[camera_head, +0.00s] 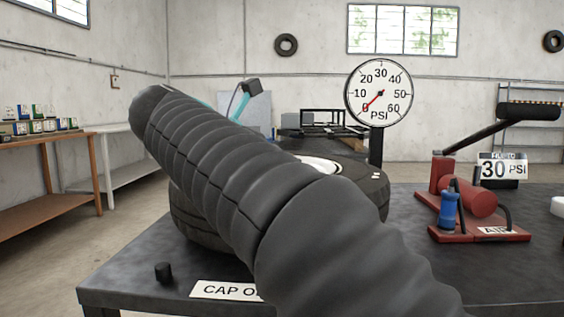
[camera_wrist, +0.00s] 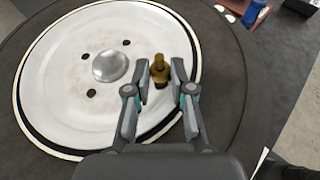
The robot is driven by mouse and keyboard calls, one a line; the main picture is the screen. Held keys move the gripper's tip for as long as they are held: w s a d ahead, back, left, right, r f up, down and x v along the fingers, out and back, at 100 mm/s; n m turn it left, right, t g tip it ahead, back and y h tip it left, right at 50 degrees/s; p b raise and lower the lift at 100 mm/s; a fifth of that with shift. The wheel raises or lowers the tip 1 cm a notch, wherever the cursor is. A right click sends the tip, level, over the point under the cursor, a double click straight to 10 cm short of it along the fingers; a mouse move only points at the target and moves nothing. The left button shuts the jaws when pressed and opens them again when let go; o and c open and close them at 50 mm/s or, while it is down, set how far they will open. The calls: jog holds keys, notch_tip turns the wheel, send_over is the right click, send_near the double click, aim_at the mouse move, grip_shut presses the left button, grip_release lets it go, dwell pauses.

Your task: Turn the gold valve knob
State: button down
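The gold valve knob (camera_wrist: 160,66) stands up from the pale wheel disc (camera_wrist: 65,95) near its right edge in the wrist view. My gripper (camera_wrist: 160,76) is open, with one finger to the left of the knob and one to the right. Gaps show between the knob and both fingers. I cannot tell whether the fingertips are level with the knob or above it. In the head view my dark ribbed arm covers much of the tire (camera_head: 194,222) and hides the knob.
The tire lies flat on a dark table (camera_head: 130,262). A small black cap (camera_head: 163,271) stands near the front left. A gauge (camera_head: 379,93) reads near zero. A red pump (camera_head: 468,203) with a blue part and a "30 PSI" sign (camera_head: 502,168) are at the right.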

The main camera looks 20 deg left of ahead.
jog(key=shift+f+n+b, duration=0.1)
jog(key=shift+n+b, duration=0.2)
jog(key=shift+b, duration=0.05)
jog(key=shift+s+d+f+n+t+y+b, duration=0.15)
jog(key=shift+n+t+y+b, duration=0.3)
jog(key=shift+y+b, duration=0.25)
jog(key=n+y, duration=0.1)
jog(key=n+t+y+b, duration=0.1)
jog(key=shift+d+n+y+b, duration=0.25)
jog(key=shift+d+y+b, duration=0.05)
jog(key=shift+y, duration=0.1)
jog(key=n+y, duration=0.2)
jog(key=n+y+p, duration=0.1)
jog(key=y, duration=0.1)
jog(key=shift+d+r+n, duration=0.3)
jog(key=shift+d+r, duration=0.1)
jog(key=n+y+p, duration=0.2)
jog(key=p, duration=0.1)
jog(key=shift+d+r+g+y, duration=0.1)
jog(key=shift+d+g+y, duration=0.05)
jog(key=shift+g+y, duration=0.25)
jog(key=n+y+p, duration=0.1)
jog(key=p, duration=0.3)
jog(key=shift+d+n+g+y, duration=0.1)
jog(key=shift+n+g+y, duration=0.2)
jog(key=shift+n, duration=0.1)
jog(key=shift+f+n+g+y+p, duration=0.3)
jog(key=shift+n+y+p, duration=0.2)
jog(key=shift+p, duration=0.65)
